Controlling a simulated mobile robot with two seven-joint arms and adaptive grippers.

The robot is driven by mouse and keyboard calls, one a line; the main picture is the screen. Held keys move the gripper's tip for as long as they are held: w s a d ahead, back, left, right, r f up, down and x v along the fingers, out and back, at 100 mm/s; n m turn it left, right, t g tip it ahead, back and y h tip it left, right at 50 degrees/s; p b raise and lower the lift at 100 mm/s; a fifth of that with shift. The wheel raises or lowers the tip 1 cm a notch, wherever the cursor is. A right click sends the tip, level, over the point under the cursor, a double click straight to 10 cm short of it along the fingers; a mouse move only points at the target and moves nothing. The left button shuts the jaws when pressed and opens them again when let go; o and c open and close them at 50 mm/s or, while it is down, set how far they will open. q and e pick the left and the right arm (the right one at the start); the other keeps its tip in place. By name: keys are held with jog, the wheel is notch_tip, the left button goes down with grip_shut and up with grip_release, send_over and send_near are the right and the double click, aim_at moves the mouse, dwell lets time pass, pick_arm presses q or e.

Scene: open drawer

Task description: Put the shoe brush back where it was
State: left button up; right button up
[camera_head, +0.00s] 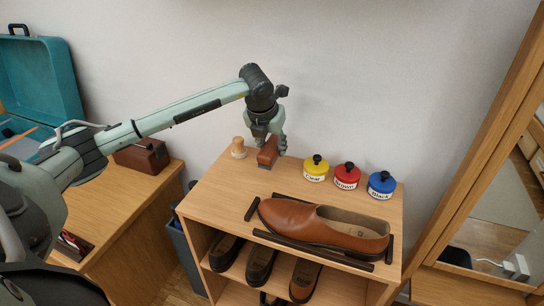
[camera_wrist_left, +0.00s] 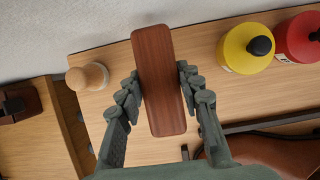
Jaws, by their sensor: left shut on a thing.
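The shoe brush (camera_head: 267,153) has a reddish-brown wooden back and is in my left gripper (camera_head: 272,138), over the back part of the shelf top. In the left wrist view the brush (camera_wrist_left: 160,75) lies lengthwise between the two fingers of my left gripper (camera_wrist_left: 160,92), which are shut on its sides. I cannot tell whether its underside touches the wood. A small pale wooden knob-topped object (camera_head: 238,148) stands just left of it. My right gripper is not in view.
The shelf top (camera_head: 215,190) holds a brown shoe (camera_head: 320,225) among dark bars. A drawer (camera_head: 72,242) is open in the left desk. A mirror stands at right.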

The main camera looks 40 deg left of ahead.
pick_arm(q)
notch_tip(320, 180, down, 4)
jog(key=shift+r, duration=0.1)
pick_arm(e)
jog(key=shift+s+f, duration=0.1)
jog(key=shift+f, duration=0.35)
pick_arm(q)
jog(key=shift+f, duration=0.2)
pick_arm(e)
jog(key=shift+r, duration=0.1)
pick_arm(q)
jog(key=o, duration=1.1)
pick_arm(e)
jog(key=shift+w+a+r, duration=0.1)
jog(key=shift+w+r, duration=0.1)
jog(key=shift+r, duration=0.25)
